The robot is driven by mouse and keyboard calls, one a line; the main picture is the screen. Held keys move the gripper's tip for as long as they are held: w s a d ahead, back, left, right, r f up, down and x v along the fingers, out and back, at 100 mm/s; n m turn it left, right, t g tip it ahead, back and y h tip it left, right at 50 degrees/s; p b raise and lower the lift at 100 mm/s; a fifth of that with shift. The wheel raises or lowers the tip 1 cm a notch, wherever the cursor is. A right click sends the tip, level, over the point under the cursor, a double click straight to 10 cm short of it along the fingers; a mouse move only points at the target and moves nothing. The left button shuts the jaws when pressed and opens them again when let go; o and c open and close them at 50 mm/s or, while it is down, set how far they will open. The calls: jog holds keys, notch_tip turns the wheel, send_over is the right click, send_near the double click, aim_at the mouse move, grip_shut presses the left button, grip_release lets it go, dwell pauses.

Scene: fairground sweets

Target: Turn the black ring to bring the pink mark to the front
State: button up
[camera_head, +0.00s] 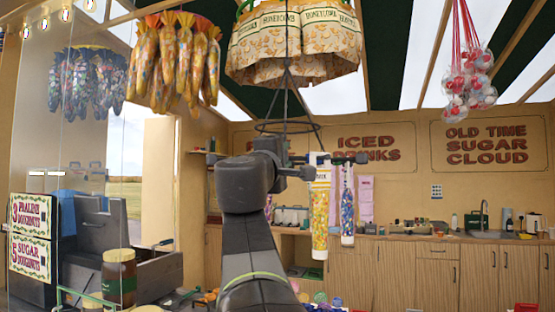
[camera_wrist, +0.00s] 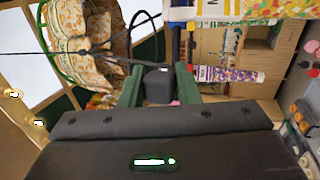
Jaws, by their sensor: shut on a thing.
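The thin black ring (camera_head: 268,131) hangs level from black cords in the middle of the head view, below printed honeycomb bags. My gripper (camera_head: 288,162) is just below the ring, partly hidden behind my wrist. In the wrist view my gripper's two green fingers (camera_wrist: 158,92) are shut on a black block (camera_wrist: 158,85). Thin black rods or cords run from the left toward this block; how it joins the ring is hard to tell. I cannot make out the pink mark in either view.
Two tall sweet bags, one yellow (camera_head: 320,205) and one blue-purple (camera_head: 347,205), hang close right of my gripper. Honeycomb bags (camera_head: 292,45) hang above. Yellow bags (camera_head: 180,60) hang upper left, red-white bags (camera_head: 470,80) upper right. A wooden counter (camera_head: 420,275) runs along the back.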

jog(key=d+b, duration=0.1)
jog(key=d, duration=0.4)
jog(key=shift+w+d+f, duration=0.1)
jog(key=shift+w+d, duration=0.05)
jog(key=shift+d, duration=0.2)
jog(key=o, duration=0.7)
jog(key=b+v, duration=0.3)
jog(key=v, duration=0.7)
